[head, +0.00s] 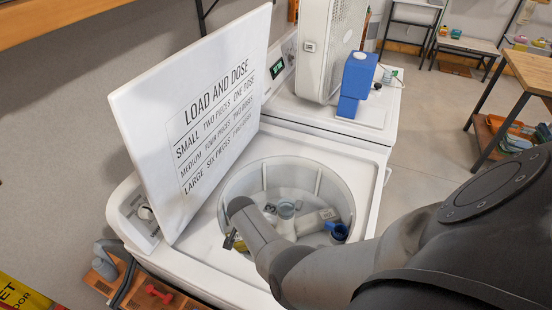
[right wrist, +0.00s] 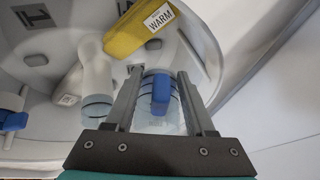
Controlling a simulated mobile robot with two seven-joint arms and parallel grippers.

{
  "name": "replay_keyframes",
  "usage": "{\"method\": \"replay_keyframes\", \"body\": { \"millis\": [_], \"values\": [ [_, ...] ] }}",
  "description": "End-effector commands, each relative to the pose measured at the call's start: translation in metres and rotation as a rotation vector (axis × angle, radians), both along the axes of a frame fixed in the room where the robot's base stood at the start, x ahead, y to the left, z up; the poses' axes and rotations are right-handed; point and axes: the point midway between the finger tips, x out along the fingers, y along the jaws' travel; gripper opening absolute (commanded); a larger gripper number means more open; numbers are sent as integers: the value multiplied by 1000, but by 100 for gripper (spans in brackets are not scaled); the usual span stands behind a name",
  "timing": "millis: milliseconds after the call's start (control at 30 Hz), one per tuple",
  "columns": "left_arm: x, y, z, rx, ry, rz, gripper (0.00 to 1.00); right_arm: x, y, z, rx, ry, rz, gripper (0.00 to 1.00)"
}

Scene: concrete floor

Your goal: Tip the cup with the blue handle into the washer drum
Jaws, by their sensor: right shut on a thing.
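The washer drum (head: 262,180) is open, its lid raised behind it. A clear cup with marked lines (right wrist: 158,118) and a blue handle (right wrist: 161,94) sits between the fingers of my right gripper (right wrist: 159,74), which is shut on it. The handle faces the wrist camera. In the head view my right arm reaches over the drum's front and hides the held cup. I cannot tell how far the cup is tilted or what it holds. My left gripper is in neither view.
Inside the drum are white pieces (head: 286,212), a dark blue piece (head: 338,231) and a yellow block marked WARM (right wrist: 140,30). The raised lid (head: 195,110) stands at the left. A blue dispenser (head: 356,80) stands on the neighbouring machine.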

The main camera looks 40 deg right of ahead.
Motion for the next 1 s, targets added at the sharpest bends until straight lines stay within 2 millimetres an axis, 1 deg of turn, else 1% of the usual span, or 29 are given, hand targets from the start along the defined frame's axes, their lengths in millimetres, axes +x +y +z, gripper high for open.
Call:
{"method": "replay_keyframes", "body": {
  "millis": [33,67,200,367,500,667,867,1000],
  "values": [
    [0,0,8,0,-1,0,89,-3,-2,4,9,-20,-1,0],
    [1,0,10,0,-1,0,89,-4,-3,5,15,-34,-3,0],
    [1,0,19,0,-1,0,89,-9,-6,7,47,-95,-3,0],
    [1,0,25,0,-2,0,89,-14,-9,9,82,-167,-1,0],
    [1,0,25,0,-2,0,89,-19,-11,11,113,-229,1,0],
    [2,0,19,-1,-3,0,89,-25,-14,12,149,-300,2,0],
    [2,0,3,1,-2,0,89,-26,-15,15,195,-392,1,0],
    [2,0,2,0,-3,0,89,-26,-14,20,212,-416,-1,0]
  ]
}}
